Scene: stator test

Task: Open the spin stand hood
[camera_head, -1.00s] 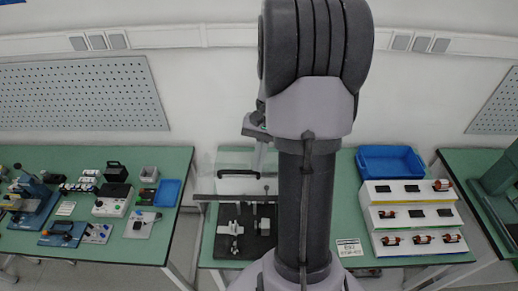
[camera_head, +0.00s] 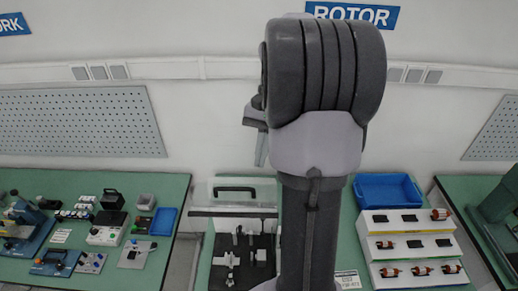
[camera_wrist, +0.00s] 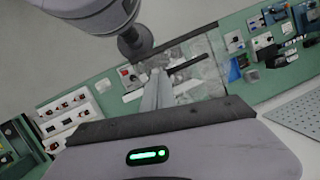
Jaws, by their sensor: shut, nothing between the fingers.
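The spin stand has a dark base (camera_head: 226,275) with silver fixtures on it. Its clear hood (camera_head: 262,195) appears raised, standing up behind the base, with a black handle (camera_head: 234,189) near its top edge.
A tiered white rack (camera_head: 405,225) with rotors and a blue bin (camera_head: 388,189) stand to the right. Another green bench (camera_head: 80,185) with several tools is at the left, across a gap. My arm hides the middle of the stand's bench.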

